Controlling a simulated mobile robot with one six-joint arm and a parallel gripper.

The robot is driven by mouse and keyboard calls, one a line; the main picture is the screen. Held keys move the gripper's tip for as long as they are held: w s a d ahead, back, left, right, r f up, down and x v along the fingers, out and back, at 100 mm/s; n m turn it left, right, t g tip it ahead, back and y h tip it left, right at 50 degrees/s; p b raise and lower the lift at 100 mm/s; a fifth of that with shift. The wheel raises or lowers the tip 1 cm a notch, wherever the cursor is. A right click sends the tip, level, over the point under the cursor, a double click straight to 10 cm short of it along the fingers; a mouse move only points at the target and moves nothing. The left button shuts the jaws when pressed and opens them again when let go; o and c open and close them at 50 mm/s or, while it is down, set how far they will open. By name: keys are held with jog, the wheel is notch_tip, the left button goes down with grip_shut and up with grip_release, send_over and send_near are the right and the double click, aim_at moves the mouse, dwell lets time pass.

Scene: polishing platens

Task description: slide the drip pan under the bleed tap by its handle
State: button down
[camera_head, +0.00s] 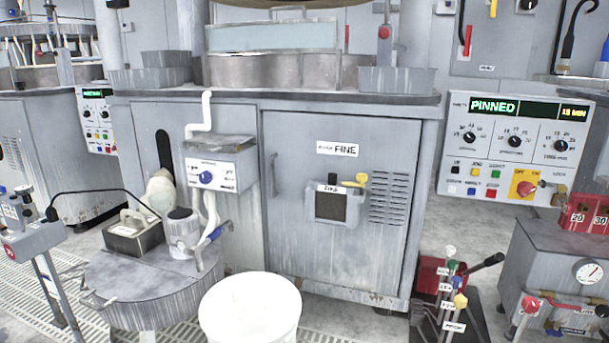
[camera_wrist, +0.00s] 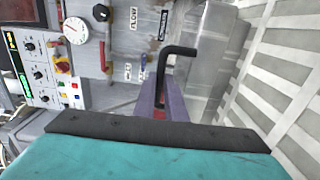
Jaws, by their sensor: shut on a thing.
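My gripper (camera_wrist: 162,88) shows in the wrist view as two purple-grey fingers beyond a dark bar and a teal body. The fingers are shut on a black bent handle (camera_wrist: 180,50). The handle's bent end runs right to a grey, streaked, box-like thing that looks like the drip pan (camera_wrist: 215,55), beside the slatted floor. The gripper and pan are not seen in the head view. Small labelled fittings (camera_wrist: 129,71) sit on the grey unit left of the handle. In the head view, a red-knobbed valve (camera_head: 531,303) is on that unit's pipes; I cannot tell if it is the bleed tap.
The grey unit carries a round gauge (camera_wrist: 75,29) and adjoins a control panel (camera_wrist: 38,68). In the head view, a lever stand (camera_head: 447,300) is left of it. A white bucket (camera_head: 250,310) and round table (camera_head: 140,285) stand farther left. Slatted floor (camera_wrist: 280,75) lies right of the pan.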

jog(key=shift+x, duration=2.45)
jog(key=shift+w+a, duration=0.15)
jog(key=shift+w, duration=0.1)
jog(key=shift+x, duration=2.35)
jog(key=shift+w+a+f, duration=0.1)
jog(key=shift+w, duration=0.1)
jog(key=shift+w, duration=0.6)
jog(key=c, duration=1.7)
grip_release()
jog(key=shift+c, duration=0.2)
